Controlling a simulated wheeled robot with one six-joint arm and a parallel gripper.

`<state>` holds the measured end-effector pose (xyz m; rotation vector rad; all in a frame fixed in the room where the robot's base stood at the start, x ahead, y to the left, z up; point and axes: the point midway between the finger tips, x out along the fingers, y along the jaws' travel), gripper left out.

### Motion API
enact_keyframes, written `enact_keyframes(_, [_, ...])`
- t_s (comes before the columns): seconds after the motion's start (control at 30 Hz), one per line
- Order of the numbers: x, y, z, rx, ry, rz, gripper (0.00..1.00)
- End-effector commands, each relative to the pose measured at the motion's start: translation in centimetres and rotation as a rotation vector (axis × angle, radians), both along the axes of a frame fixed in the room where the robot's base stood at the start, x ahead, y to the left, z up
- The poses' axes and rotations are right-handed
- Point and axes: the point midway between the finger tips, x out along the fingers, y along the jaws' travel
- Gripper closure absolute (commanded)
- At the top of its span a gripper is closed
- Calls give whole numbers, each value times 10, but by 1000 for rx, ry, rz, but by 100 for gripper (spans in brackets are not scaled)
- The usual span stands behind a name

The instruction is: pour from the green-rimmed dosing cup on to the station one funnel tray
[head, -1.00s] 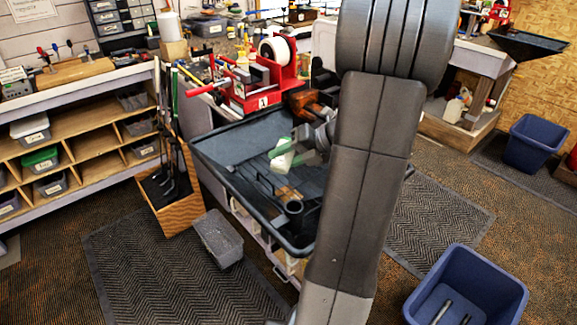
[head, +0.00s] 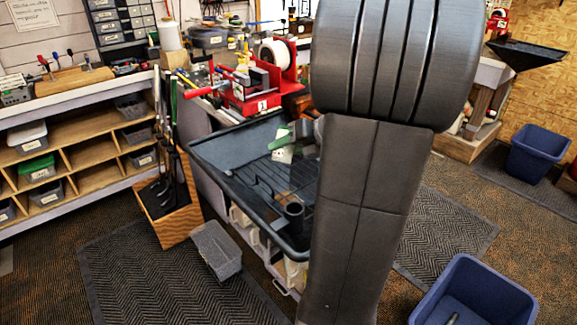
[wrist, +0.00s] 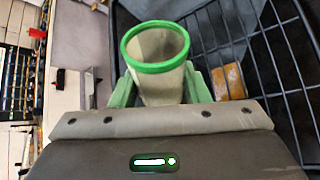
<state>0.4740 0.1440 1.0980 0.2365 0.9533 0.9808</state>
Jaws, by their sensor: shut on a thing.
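My gripper (wrist: 160,88) is shut on the green-rimmed dosing cup (wrist: 155,67), one green finger on each side of its pale body. In the wrist view the round mouth faces the camera and the inside looks pale; I cannot make out any contents. In the head view the cup (head: 284,154) is a small pale shape over the station one funnel tray (head: 225,148), a wide dark sloped tray, partly behind my arm. The cup's exact tilt and height above the tray are unclear. The wrist view shows the tray's dark grid (wrist: 262,40) beside the cup.
A red vise (head: 250,95) marked 1 stands behind the tray. A wooden club rack (head: 170,205) and grey bin (head: 216,248) stand left. A blue bin (head: 480,290) is front right.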

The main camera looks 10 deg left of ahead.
Motion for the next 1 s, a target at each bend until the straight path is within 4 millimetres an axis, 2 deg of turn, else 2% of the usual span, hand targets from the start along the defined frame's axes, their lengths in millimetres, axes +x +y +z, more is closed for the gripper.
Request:
enact_keyframes(0.27, [0,0,-1,-2,-16,0,81])
enact_keyframes(1.0, [11,-1,2,-46,-331,0,81])
